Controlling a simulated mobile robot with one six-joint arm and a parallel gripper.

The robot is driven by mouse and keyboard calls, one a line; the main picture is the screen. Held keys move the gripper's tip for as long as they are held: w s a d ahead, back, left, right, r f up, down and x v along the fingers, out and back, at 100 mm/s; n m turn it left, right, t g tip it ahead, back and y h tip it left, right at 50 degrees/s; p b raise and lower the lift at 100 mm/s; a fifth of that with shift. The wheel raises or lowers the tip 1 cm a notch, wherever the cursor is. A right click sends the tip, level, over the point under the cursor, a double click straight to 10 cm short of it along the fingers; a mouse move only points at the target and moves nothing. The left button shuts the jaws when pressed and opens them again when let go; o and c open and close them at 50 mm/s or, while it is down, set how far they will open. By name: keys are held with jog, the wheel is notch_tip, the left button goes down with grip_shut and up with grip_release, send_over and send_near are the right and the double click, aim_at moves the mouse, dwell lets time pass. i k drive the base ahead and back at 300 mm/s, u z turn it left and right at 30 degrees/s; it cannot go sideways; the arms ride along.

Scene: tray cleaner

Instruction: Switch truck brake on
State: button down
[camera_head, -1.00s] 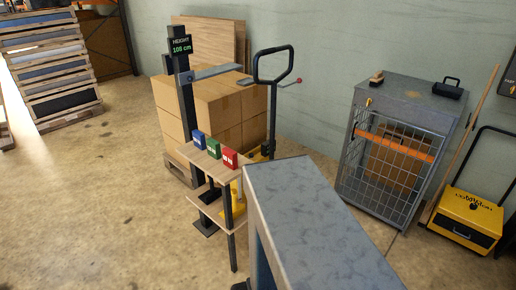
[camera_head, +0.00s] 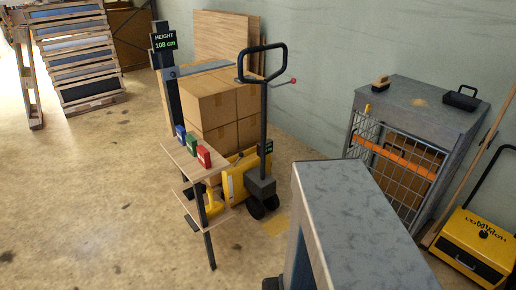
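The yellow pallet truck (camera_head: 232,186) stands left of centre, in front of stacked cardboard boxes. Its black upright handle (camera_head: 264,120) ends in a loop. A thin lever with a red knob (camera_head: 293,81) sticks out to the right near the top of the handle. I cannot tell whether this is the brake or how it is set. A small dark unit with a green mark (camera_head: 266,148) sits low on the truck's column. A small wooden stand (camera_head: 190,157) hides part of the truck. My gripper is not in view.
A grey metal-topped unit (camera_head: 355,215) fills the near right foreground. A wire-fronted cabinet (camera_head: 432,110) and a yellow sweeper (camera_head: 475,245) stand at the right. The stand holds blue, green and red blocks; a height post (camera_head: 172,95) reads 108 cm. Floor is clear at left.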

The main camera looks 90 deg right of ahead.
aim_at(241, 155)
jog(key=u, duration=0.05)
jog(key=k, duration=1.5)
jog(key=z, duration=1.65)
jog(key=i, duration=1.05)
jog(key=z, duration=0.05)
